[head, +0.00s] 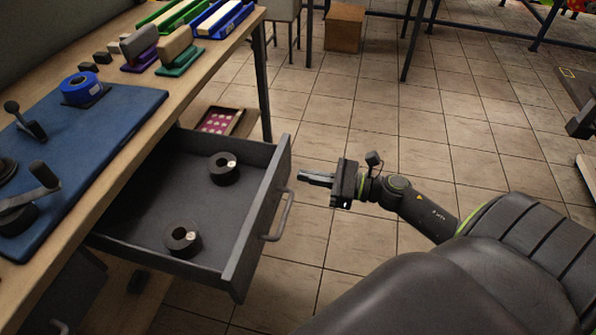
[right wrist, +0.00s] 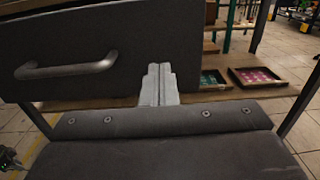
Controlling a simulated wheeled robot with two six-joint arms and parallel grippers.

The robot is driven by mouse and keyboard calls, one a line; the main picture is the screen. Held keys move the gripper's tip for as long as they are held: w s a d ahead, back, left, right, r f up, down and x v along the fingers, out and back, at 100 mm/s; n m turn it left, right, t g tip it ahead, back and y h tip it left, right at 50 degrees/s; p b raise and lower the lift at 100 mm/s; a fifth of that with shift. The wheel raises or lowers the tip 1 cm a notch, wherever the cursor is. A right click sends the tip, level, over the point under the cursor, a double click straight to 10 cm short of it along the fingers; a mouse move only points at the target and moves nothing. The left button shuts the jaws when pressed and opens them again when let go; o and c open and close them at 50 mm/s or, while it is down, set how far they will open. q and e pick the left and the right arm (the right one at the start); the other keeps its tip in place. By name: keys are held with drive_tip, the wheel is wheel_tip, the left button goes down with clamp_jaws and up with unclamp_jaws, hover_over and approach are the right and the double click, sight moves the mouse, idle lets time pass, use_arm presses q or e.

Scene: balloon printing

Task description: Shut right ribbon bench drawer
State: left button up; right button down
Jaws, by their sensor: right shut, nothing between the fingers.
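The grey ribbon bench drawer (head: 190,205) is pulled open from under the wooden bench. Two dark ribbon rolls, one farther back (head: 223,170) and one nearer (head: 182,242), lie inside it. Its front panel carries a bar handle (head: 279,217), which also shows at the left of the right wrist view (right wrist: 66,67). My right gripper (head: 303,177) is shut and empty, just outside the front panel near its far end, pointing at it. In the right wrist view the closed fingers (right wrist: 158,82) overlap the panel near its right edge; I cannot tell whether they touch. My left gripper is out of view.
The bench top (head: 130,135) holds a blue mat (head: 110,120) with a blue roll (head: 80,88) and levers. Stamps and trays stand farther back. A bench leg (head: 262,85) rises beyond the drawer.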

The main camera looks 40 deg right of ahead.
sight(285, 172)
drive_tip(key=shift+p+x, duration=0.3)
drive_tip(key=shift+x, duration=0.95)
drive_tip(key=shift+w+a, duration=0.15)
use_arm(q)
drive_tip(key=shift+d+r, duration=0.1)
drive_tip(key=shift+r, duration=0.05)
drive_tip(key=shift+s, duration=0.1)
use_arm(e)
drive_tip(key=shift+w+a, duration=0.1)
